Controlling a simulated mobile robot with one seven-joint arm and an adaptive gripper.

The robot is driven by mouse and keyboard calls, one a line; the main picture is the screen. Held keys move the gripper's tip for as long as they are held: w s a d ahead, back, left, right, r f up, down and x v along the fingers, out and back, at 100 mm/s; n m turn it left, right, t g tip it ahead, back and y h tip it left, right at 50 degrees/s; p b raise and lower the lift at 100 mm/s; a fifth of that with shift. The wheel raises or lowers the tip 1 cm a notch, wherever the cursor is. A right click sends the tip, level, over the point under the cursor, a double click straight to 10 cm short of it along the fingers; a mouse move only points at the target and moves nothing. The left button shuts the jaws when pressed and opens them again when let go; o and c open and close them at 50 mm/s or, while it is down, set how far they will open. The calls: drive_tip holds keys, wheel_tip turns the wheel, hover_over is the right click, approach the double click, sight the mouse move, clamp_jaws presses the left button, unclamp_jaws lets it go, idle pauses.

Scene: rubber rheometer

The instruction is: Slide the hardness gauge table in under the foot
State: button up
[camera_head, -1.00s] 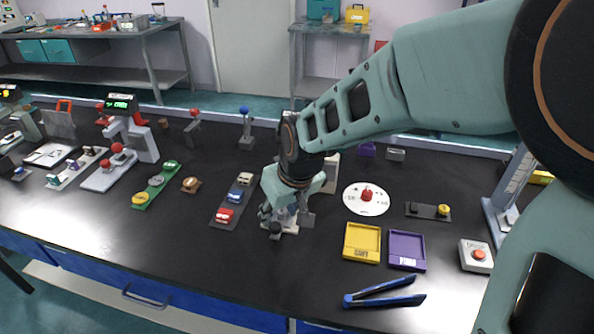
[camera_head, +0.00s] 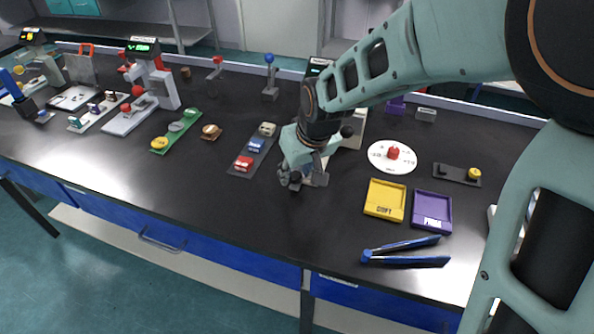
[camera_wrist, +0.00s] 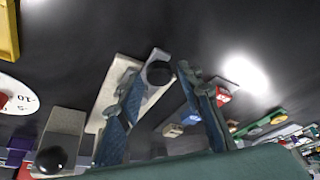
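The hardness gauge (camera_head: 354,128) stands mostly behind my arm in the head view, so its foot is hard to make out. Its pale table (camera_head: 320,179) sticks out at the front, beside my gripper (camera_head: 294,181). In the wrist view, the pale table (camera_wrist: 113,88) lies as a slanted slab with a black knob (camera_wrist: 158,72) at its near end. My gripper (camera_wrist: 158,78) has its two fingers apart, one on each side of the knob, with thin gaps visible. A grey part with a black ball (camera_wrist: 50,160) shows at lower left of the wrist view.
To the right are a white dial disc (camera_head: 378,164), a yellow tray (camera_head: 385,213) and a purple tray (camera_head: 431,224). Blue tongs (camera_head: 400,259) lie near the front edge. To the left is a dark rack of coloured samples (camera_head: 236,171).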

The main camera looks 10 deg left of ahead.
clamp_jaws()
drive_tip(key=w, duration=0.3)
drive_tip(key=w+p, duration=0.1)
drive_tip(key=w, duration=0.7)
drive_tip(key=shift+d, duration=0.4)
drive_tip(key=shift+w+r, duration=0.1)
drive_tip(key=shift+w, duration=0.1)
drive_tip(key=shift+o, duration=1.5)
unclamp_jaws()
drive_tip(key=shift+w+d, duration=0.1)
drive_tip(key=shift+w, duration=0.05)
drive_tip(key=v, duration=1.2)
